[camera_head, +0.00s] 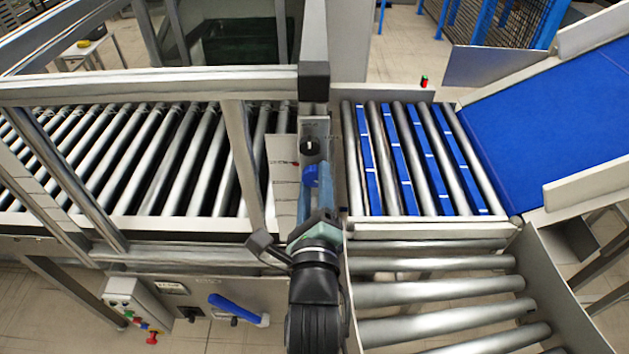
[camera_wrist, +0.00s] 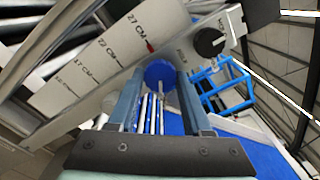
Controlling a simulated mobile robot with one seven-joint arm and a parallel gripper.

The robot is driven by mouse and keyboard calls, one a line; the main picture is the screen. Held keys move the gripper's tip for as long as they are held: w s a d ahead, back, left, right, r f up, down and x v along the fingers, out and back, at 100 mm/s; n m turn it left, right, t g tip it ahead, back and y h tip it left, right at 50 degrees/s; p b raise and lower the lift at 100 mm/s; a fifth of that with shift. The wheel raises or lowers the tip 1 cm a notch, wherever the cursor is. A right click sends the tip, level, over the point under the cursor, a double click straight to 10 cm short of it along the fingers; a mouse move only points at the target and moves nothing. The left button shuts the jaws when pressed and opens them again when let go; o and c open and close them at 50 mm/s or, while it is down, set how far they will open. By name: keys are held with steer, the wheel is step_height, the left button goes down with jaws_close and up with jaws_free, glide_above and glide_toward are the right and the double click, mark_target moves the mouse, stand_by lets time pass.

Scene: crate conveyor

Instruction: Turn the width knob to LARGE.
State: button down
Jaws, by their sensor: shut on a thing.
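A round blue knob (camera_wrist: 160,73) sits between the fingertips of my gripper (camera_wrist: 158,80) in the wrist view, and the jaws are shut on it. It also shows in the head view (camera_head: 311,176) at the tip of my arm. Beside it is a white scale plate (camera_wrist: 105,58) with lines marked 27 CM, 22 CM and 17 CM and a lower mark too small to read. A red pointer (camera_wrist: 150,46) stands close to the 27 CM line. A black knob (camera_wrist: 209,42) with a white mark is on the same panel, apart from my gripper. I cannot read the word LARGE anywhere.
A roller conveyor (camera_head: 150,150) lies left behind a metal frame. Rollers with blue strips (camera_head: 400,165) lie right, beside a blue sloping belt (camera_head: 560,125). A blue lever (camera_head: 238,308) and a box with coloured buttons (camera_head: 135,305) are at the lower left.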

stand_by(0.3)
steer(key=shift+c, duration=1.7)
jaws_free()
steer(key=shift+s, duration=0.1)
steer(key=s+b, duration=0.4)
steer(key=s, duration=0.8)
steer(key=shift+s, duration=0.4)
